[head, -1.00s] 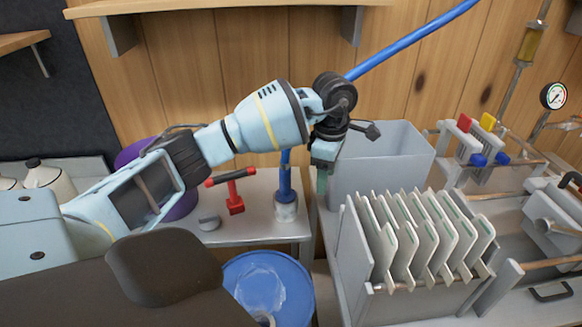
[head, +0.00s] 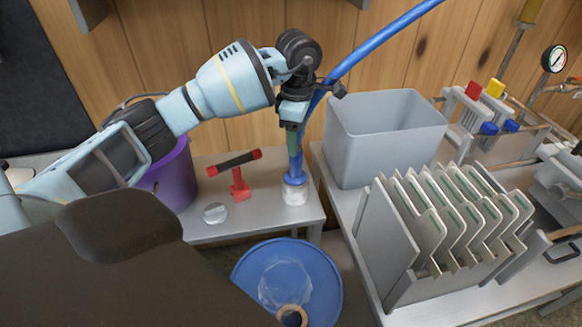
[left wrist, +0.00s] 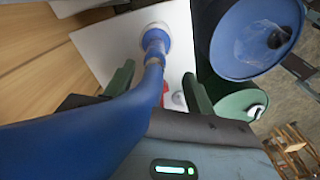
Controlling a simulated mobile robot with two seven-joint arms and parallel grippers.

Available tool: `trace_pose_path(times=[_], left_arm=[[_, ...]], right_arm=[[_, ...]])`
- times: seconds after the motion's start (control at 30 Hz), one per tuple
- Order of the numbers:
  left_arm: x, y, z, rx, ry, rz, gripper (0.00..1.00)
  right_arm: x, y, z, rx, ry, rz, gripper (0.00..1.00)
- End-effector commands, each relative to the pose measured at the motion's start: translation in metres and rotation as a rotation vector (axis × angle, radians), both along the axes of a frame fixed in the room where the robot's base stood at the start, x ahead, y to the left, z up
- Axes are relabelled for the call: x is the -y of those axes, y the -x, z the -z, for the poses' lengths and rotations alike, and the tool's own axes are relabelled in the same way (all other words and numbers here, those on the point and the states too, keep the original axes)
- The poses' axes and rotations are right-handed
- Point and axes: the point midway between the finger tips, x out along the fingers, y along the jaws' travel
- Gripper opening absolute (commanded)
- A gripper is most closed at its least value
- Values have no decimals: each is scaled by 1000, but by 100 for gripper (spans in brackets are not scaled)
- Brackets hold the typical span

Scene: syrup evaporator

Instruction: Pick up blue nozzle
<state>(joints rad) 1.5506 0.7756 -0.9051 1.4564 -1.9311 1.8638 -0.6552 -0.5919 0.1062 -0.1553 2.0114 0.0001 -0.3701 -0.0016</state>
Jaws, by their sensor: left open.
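The blue nozzle (head: 295,165) stands upright in a pale round holder (head: 294,191) on the grey side table, with a thick blue hose (head: 385,40) rising from it up to the right. My left gripper (head: 293,138) is at the upper part of the nozzle and partly covers it. In the left wrist view, its two green fingers (left wrist: 158,82) are open, one on each side of the blue nozzle (left wrist: 154,45) and hose. I cannot tell whether either finger touches it. My right gripper is not in view.
A grey bin (head: 385,135) and a rack of plates (head: 385,235) stand to the right. A blue drum (head: 325,290) is below.

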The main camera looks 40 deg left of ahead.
Motion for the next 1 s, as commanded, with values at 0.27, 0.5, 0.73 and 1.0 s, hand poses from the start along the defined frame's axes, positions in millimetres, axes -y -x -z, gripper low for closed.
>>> trace_pose_path(times=[0.27,0.5,0.73,1.0], left_arm=[[0,0,20,-2,0,0,55],[-1,-1,29,-1,0,0,55],[-7,-5,58,-2,0,-2,55],[-6,-5,78,0,0,1,55]], right_arm=[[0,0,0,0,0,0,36],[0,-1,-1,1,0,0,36],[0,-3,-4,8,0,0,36],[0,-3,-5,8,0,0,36]])
